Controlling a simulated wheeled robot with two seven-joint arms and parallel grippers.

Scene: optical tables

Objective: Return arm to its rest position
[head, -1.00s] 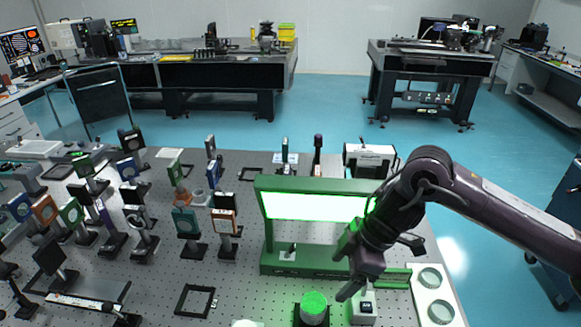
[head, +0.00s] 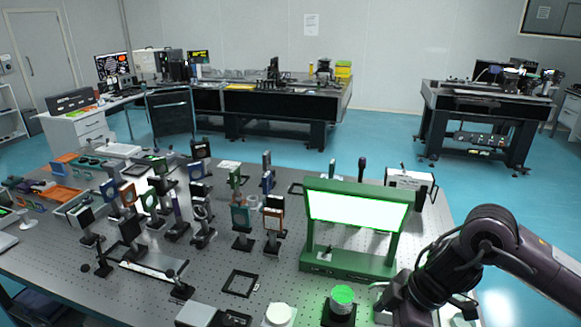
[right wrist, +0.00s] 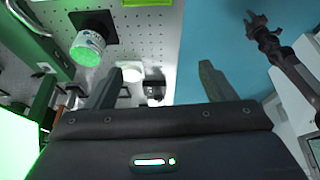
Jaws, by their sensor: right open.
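My right arm (head: 480,255) comes in from the right in the head view and bends down at the front right corner of the table. Its gripper end is cut off by the bottom edge there. In the right wrist view my right gripper (right wrist: 158,85) shows its two fingers wide apart with nothing between them. Past the fingers are the table top and, to the right, blue floor. A dark arm with a small claw (right wrist: 262,35) shows at the upper right of that view, probably my left one; its jaws are too small to judge. The head view does not show my left gripper.
A green frame with a lit panel (head: 350,270) stands left of my right arm. A green-topped cylinder (head: 342,298) and a white round piece (head: 279,314) are near the front. Several optic mounts (head: 242,228) crowd the left.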

